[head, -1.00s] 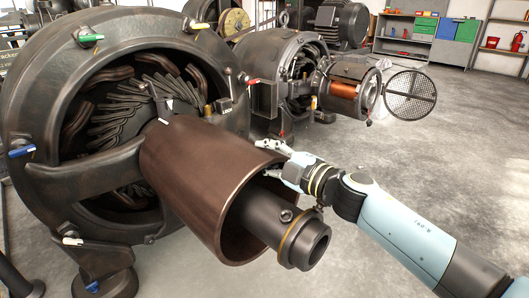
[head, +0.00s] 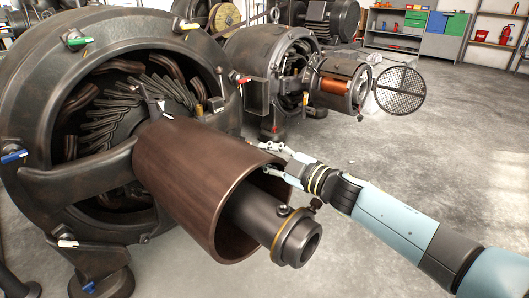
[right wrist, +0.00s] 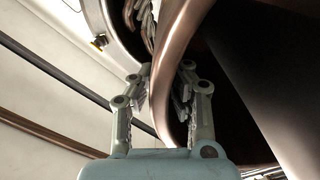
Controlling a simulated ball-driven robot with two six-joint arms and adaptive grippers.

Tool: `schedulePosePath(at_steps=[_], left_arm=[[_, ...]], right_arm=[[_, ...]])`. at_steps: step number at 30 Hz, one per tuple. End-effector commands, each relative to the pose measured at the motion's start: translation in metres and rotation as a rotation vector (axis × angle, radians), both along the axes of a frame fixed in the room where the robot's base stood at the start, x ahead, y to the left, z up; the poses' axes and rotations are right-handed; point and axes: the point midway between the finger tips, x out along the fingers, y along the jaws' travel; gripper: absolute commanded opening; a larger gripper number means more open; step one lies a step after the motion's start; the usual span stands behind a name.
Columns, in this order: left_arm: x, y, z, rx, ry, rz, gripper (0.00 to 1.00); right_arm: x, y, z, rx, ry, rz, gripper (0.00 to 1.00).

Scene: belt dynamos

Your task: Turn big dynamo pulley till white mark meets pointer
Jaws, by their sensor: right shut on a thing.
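The big dynamo pulley (head: 185,185) is a brown, hollow drum on the front of the large dark dynamo (head: 30,120). A small white mark (head: 168,116) shows on its far upper edge. A pointer (head: 161,104) with a pale tip stands just above it; the mark looks very near the tip, but whether they line up exactly is too small to tell. My right gripper (head: 268,158) is shut on the pulley's near rim, one finger outside and one inside. The right wrist view shows the rim (right wrist: 168,75) between both fingers. My left gripper is not in view.
A dark shaft with a collar (head: 295,238) juts from the pulley, left of my right forearm. Behind stands a smaller dynamo (head: 270,60) with a copper-wound part and a round mesh guard (head: 400,90). Shelves (head: 400,25) line the back wall. The floor at right is clear.

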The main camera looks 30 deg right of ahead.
Motion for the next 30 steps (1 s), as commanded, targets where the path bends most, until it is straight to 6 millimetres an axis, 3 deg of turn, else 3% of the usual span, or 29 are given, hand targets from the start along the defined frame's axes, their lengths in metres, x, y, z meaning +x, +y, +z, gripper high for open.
schedulePosePath(at_steps=[1,2,6,17,30], left_arm=[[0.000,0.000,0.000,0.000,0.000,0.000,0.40],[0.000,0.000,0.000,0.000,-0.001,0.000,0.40],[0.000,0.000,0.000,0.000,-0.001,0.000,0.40],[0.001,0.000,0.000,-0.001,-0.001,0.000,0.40],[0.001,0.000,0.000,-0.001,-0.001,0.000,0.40]], right_arm=[[0.000,0.000,0.000,0.002,0.001,0.001,0.00],[0.000,0.000,0.000,0.002,0.001,0.001,0.15],[0.000,0.000,0.000,0.001,0.000,0.001,0.33],[-0.007,-0.002,0.000,0.001,0.001,0.001,0.34],[-0.091,-0.032,-0.001,0.000,0.003,0.003,0.34]])
